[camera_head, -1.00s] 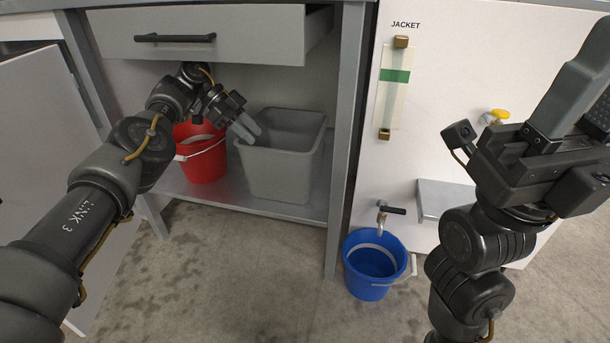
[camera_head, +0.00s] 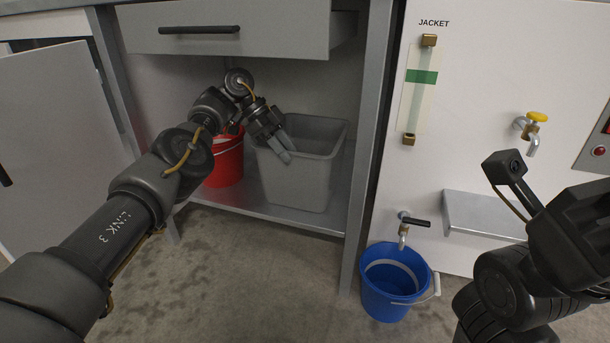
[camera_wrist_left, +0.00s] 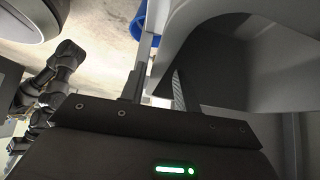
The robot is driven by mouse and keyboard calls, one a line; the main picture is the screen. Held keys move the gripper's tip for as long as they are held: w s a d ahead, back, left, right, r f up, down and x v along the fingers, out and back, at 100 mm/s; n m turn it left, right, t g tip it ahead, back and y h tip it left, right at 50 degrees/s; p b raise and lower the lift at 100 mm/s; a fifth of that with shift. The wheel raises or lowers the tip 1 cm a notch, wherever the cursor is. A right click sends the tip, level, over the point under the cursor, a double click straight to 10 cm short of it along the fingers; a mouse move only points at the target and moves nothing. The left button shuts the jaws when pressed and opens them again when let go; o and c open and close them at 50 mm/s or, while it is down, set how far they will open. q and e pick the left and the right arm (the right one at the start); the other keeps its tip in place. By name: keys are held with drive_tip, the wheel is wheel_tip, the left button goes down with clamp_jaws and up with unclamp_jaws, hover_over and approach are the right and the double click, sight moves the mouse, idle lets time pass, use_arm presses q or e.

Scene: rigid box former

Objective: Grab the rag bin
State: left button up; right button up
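The rag bin seems to be the grey, open-topped square bin (camera_head: 300,185) on the cabinet's lower shelf. My left gripper (camera_head: 281,149) is at the bin's near left rim, its fingers pointing down and right. In the left wrist view the two fingers (camera_wrist_left: 157,88) are apart, with the bin's pale grey wall (camera_wrist_left: 192,45) close beside the right finger. I cannot tell whether the rim lies between them. My right gripper (camera_head: 580,225) is at the right edge, with its fingertips out of frame.
A red bucket (camera_head: 228,165) stands left of the bin, partly behind my left arm. A drawer (camera_head: 230,40) overhangs the shelf. A cabinet post (camera_head: 368,150) is to the right. A blue bucket (camera_head: 393,295) stands on the floor under a tap (camera_head: 403,228).

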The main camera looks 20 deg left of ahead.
use_arm(q)
drive_tip(key=shift+b+x, duration=0.35)
drive_tip(key=shift+x, duration=0.6)
clamp_jaws()
idle(0.7)
